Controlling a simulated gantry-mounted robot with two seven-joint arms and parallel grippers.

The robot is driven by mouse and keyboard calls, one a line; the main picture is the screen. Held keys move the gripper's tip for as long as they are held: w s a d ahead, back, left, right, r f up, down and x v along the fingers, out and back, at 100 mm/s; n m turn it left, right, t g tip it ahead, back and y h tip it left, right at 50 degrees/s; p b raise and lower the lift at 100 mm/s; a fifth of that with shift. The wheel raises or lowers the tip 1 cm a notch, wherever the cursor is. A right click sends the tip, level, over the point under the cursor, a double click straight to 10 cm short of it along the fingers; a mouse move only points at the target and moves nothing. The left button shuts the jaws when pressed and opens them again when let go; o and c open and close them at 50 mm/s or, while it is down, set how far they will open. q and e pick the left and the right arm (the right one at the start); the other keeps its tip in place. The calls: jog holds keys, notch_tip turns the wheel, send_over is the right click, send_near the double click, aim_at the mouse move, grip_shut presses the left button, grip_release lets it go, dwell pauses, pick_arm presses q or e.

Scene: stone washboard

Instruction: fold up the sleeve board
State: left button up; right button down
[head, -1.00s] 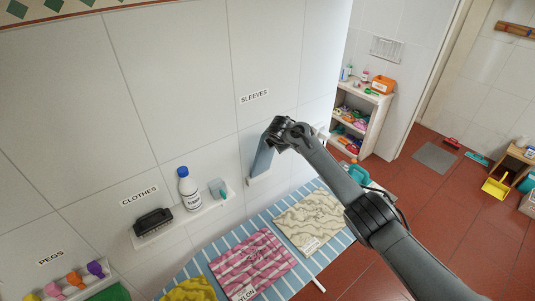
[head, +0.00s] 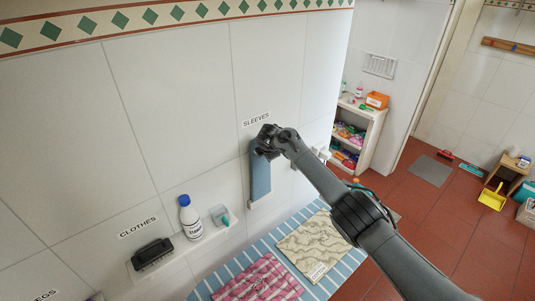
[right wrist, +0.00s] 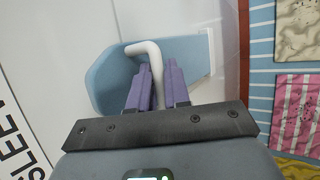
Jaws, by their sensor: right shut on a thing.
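The sleeve board (head: 261,182) is a long, narrow light-blue board on the tiled wall below the SLEEVES label (head: 256,119). It stands upright, close to the wall, its lower end at a small pale bracket (head: 262,201). Whether it touches the wall behind cannot be told. My right gripper (head: 264,150) is at its upper end. In the right wrist view the purple fingers (right wrist: 158,78) are shut on a bent white handle (right wrist: 146,48) in front of the blue board (right wrist: 106,74). The arm hides the board's top in the head view. My left gripper is out of view.
Below is a blue striped surface (head: 244,264) with a pink striped cloth (head: 258,281) and a beige patterned cloth (head: 314,246). A wall shelf (head: 207,234) holds a white bottle (head: 189,217) and a dark brush (head: 152,254). A shelf unit (head: 366,137) stands right, beyond the wall's end.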

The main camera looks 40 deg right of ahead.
jog(key=shift+f, duration=0.25)
jog(key=c, duration=1.4)
grip_release()
jog(key=shift+w, duration=0.15)
jog(key=shift+c, duration=0.2)
jog(key=shift+r, duration=0.15)
jog(key=shift+a+r, duration=0.2)
jog(key=shift+r, duration=0.15)
jog(key=v, duration=1)
jog(key=shift+s, duration=0.25)
jog(key=shift+d, duration=0.1)
